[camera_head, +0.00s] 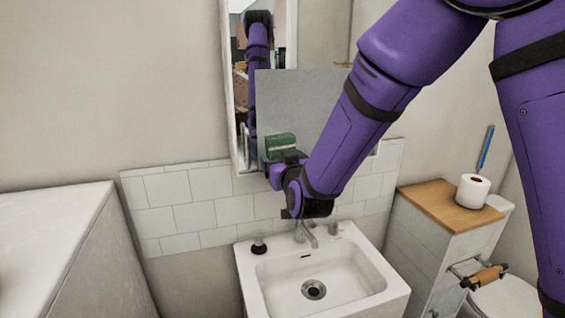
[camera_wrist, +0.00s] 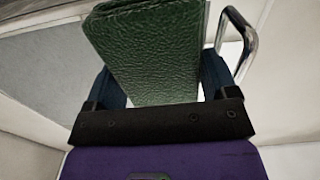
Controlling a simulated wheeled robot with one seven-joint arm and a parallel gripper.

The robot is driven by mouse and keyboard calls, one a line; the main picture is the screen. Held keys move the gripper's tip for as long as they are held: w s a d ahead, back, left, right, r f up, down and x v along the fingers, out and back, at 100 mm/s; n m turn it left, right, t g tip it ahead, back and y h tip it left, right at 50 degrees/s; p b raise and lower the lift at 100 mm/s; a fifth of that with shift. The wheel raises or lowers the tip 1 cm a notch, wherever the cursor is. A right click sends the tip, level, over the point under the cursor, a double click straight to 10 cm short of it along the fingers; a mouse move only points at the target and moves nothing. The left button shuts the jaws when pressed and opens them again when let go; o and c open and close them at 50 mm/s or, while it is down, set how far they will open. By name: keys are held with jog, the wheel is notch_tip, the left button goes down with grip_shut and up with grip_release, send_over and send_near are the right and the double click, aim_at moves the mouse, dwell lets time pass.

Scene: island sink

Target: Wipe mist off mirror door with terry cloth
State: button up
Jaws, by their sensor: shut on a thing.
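The terry cloth (camera_head: 281,142) is a green block-like piece with a bumpy surface, held upright. It fills the upper middle of the wrist view (camera_wrist: 150,50). My gripper (camera_head: 283,165) is shut on it, with a dark finger on each side in the wrist view (camera_wrist: 160,90). The mirror door (camera_head: 300,95) is a cabinet front above the sink with a grey, dull panel. The cloth is in front of its lower left part; I cannot tell whether they touch. A clear reflecting strip at its left shows my arm. My arm hides the door's right part.
A white sink (camera_head: 260,290) with a faucet (camera_head: 308,234) lies below my gripper. A dark-topped small item (camera_head: 259,246) stands on its rim. A white counter (camera_head: 50,225) is at left. A wooden-topped cabinet (camera_head: 450,207) with a paper roll (camera_head: 473,190) is at right. A metal handle (camera_wrist: 240,40) is close to the cloth.

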jog(key=shift+x, duration=1)
dwell(0.5)
jog(key=shift+d, duration=0.1)
jog(key=shift+w+d, duration=0.2)
jog(key=shift+d, duration=0.65)
jog(key=shift+w+d, duration=0.2)
jog(key=shift+d, duration=0.7)
jog(key=w+d, duration=0.2)
jog(key=d, duration=0.5)
jog(key=shift+w, duration=0.2)
jog(key=shift+w+d, duration=2.05)
jog(key=shift+d, duration=5.1)
jog(key=shift+s+r, duration=0.1)
jog(key=shift+r, duration=2.2)
